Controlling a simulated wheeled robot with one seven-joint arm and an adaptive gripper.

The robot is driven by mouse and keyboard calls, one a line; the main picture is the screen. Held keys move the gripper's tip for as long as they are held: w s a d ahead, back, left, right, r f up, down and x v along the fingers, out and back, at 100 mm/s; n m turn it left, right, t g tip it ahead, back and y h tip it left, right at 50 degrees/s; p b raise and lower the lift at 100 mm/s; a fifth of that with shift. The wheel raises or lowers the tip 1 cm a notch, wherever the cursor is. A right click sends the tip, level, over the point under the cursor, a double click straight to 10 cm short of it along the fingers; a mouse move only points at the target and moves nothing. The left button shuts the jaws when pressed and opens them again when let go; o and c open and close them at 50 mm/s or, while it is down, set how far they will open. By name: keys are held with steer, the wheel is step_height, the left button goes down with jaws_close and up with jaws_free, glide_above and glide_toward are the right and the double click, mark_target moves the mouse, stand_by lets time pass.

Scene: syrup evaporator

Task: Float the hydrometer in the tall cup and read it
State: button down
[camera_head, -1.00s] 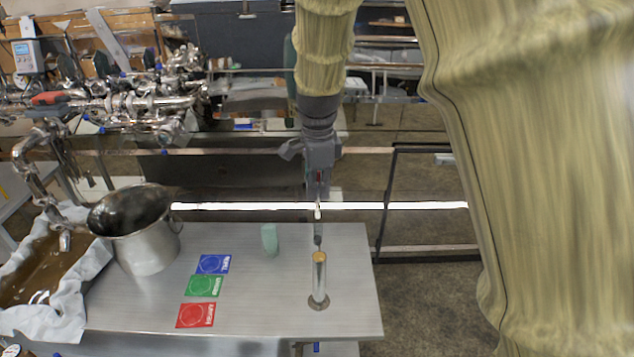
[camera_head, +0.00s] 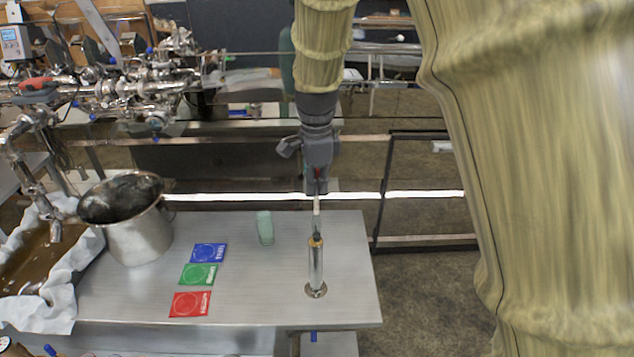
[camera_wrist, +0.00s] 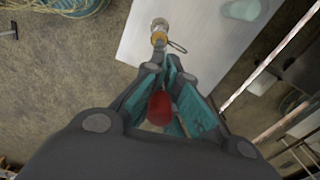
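The tall metal cup (camera_head: 316,268) stands upright near the right end of the steel bench and has a brassy rim. It also shows at the top of the wrist view (camera_wrist: 159,30). My gripper (camera_head: 317,190) is above the cup, pointing down, shut on the hydrometer's red top (camera_wrist: 160,108). The pale hydrometer stem (camera_head: 317,206) hangs upright below the fingers. Its dark lower end overlaps the cup's mouth in the head view; I cannot tell whether it is inside. The stem's scale is too small to read.
Blue (camera_head: 209,252), green (camera_head: 198,274) and red (camera_head: 190,304) cards lie in a row on the bench (camera_head: 250,300). A metal pot (camera_head: 138,235) and a cloth-lined basin of brown liquid (camera_head: 62,290) are at left.

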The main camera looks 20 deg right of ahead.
mark_target(317, 225)
steer(key=shift+f+b, duration=1.65)
steer(key=shift+f, duration=4.75)
steer(key=c, duration=1.6)
jaws_free()
steer(key=shift+o, duration=0.2)
steer(key=o, duration=0.8)
steer(key=shift+r+p, duration=3.5)
steer(key=shift+r, duration=0.2)
